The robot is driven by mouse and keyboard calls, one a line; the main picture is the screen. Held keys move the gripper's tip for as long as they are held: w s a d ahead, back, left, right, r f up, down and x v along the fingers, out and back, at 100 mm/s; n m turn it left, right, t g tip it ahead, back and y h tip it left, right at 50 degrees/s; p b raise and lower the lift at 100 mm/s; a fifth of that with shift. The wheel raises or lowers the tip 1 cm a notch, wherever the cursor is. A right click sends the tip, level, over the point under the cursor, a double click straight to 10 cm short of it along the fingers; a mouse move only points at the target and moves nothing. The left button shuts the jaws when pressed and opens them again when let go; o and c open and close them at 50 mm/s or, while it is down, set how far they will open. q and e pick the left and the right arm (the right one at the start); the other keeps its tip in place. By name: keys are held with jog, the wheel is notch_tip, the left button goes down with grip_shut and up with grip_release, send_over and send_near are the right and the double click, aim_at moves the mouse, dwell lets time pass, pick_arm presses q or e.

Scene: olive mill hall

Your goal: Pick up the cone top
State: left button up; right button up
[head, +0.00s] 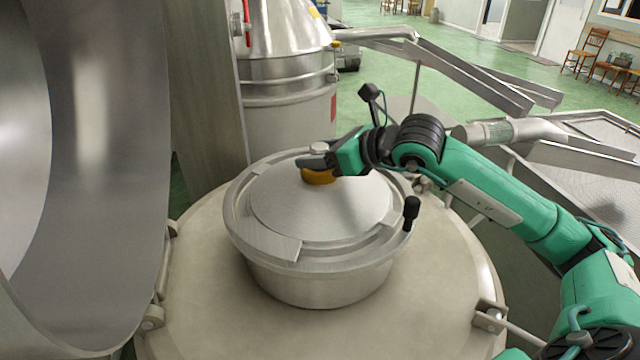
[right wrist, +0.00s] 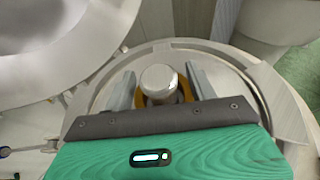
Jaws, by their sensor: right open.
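The cone top is most likely the round metal lid (head: 320,205) on the wide metal vessel, with a yellow-orange collar (head: 318,177) and a silver knob (head: 320,147) at its top. My right gripper (head: 318,162) is at the knob. In the right wrist view the open fingers (right wrist: 160,88) stand on either side of the silver knob (right wrist: 159,82), with a visible gap at each side. The orange collar shows around and below the knob. Part of the collar is hidden by my gripper. My left gripper is not in view.
The vessel's rim ring (head: 262,243) carries a black handle (head: 411,210) at right. A large curved metal shell (head: 95,150) fills the left. A tall metal tank (head: 287,100) stands behind. Metal chutes (head: 450,70) lie at back right. Green floor is open beyond.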

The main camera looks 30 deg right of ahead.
grip_shut()
dwell(1.2)
jog(key=shift+r, duration=0.15)
